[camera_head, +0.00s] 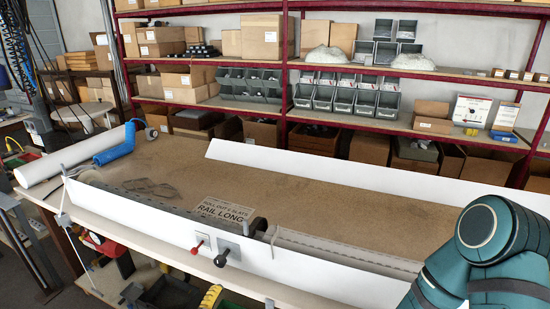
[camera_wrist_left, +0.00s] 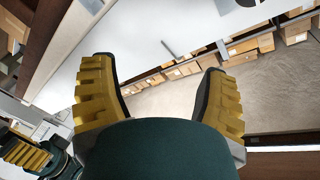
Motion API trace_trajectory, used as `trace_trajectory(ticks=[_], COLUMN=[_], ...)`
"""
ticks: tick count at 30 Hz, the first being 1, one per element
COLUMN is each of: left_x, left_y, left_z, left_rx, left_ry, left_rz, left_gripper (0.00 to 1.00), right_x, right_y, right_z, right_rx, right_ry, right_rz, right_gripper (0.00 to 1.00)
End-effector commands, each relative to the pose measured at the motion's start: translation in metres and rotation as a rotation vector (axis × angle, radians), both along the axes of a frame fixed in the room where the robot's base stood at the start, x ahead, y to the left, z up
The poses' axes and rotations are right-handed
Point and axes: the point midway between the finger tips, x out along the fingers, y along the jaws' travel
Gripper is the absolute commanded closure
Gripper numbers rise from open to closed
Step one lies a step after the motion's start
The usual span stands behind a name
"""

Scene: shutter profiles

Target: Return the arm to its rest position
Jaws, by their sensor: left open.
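My left gripper (camera_wrist_left: 158,65) shows in the left wrist view. Its two yellow ribbed fingers with black pads stand wide apart, with nothing between them. A yellow ribbed gripper part (camera_wrist_left: 24,152) at the lower left of that view looks like my right gripper; its jaws cannot be made out. In the head view, a teal link of my arm (camera_head: 490,245) fills the lower right corner. I cannot make out either gripper for certain there. The workbench (camera_head: 310,188) carries a long white profile along its front edge (camera_head: 130,218) and another white strip along the back (camera_head: 350,178).
A blue tool (camera_head: 116,146) and a white roll (camera_head: 70,163) lie at the bench's left end. Red and black knobs (camera_head: 222,257) stick out at the front. Shelves with boxes and grey bins (camera_head: 340,98) stand behind. The bench's middle is mostly clear.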

Motion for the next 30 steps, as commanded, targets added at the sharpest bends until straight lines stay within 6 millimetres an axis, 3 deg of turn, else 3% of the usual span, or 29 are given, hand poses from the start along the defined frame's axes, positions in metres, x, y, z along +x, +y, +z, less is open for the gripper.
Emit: trace_trajectory(ticks=[1, 3, 6, 8, 13, 16, 19, 20, 24, 30], left_x=[-0.017, -0.048, -0.100, -0.130, -0.197, -0.217, -0.222, -0.221, -0.207, -0.190], left_y=[-0.031, -0.068, -0.106, -0.117, -0.114, -0.096, -0.075, -0.070, -0.053, -0.049], left_z=[-0.008, -0.020, -0.045, -0.062, -0.109, -0.131, -0.147, -0.149, -0.152, -0.144], left_rx=[0.132, 0.332, 0.621, 0.782, 1.156, 1.311, 1.407, -1.378, -0.957, -0.633], left_ry=[-0.071, -0.202, -0.450, -0.625, -1.218, -1.630, -2.090, 2.165, 1.966, 1.760], left_rz=[-0.138, -0.340, -0.646, -0.826, -1.293, -1.532, -1.731, 1.724, 1.300, 0.947], left_gripper=[0.25, 0.25, 0.25, 0.25, 0.25, 0.25, 0.25, 0.25, 0.25, 0.25], right_x=[0.000, 0.000, -0.001, -0.001, -0.002, -0.002, -0.003, -0.003, -0.004, -0.004], right_y=[0.000, 0.001, 0.001, 0.001, 0.002, 0.003, 0.003, 0.003, 0.004, 0.004], right_z=[-0.008, -0.016, -0.026, -0.032, -0.049, -0.060, -0.070, -0.073, -0.085, -0.093], right_rx=[-0.001, -0.002, -0.003, -0.004, -0.005, -0.006, -0.008, -0.008, -0.009, -0.010], right_ry=[0.001, 0.002, 0.003, 0.004, 0.007, 0.009, 0.011, 0.012, 0.014, 0.015], right_rz=[0.000, 0.000, 0.002, 0.002, 0.004, 0.004, 0.005, 0.005, 0.006, 0.008], right_gripper=[0.53, 0.53, 0.53, 0.53, 0.53, 0.53, 0.53, 0.53, 0.53, 0.53])
